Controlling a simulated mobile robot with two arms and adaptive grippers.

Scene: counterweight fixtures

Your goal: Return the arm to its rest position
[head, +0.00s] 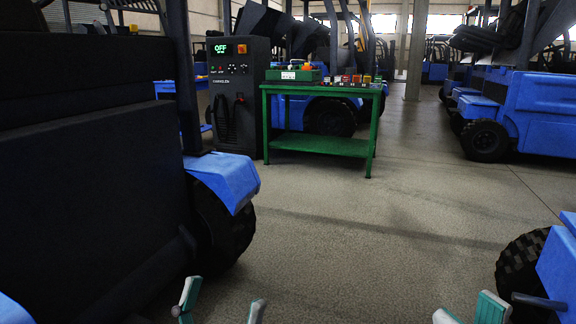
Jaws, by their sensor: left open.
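My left gripper (222,303) shows at the bottom edge, left of the middle. Its two grey and teal fingers stand well apart with bare floor between them, so it is open and empty. My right gripper (467,312) shows at the bottom edge on the right. Its fingertips are apart with nothing seen between them. Most of both grippers and both arms lies below the picture and is hidden.
A dark and blue forklift (225,178) fills the left side close by. Another blue vehicle's wheel (522,268) is at the lower right. A green table (320,145) and a dark charger cabinet (240,105) reading OFF stand ahead. The middle floor is clear.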

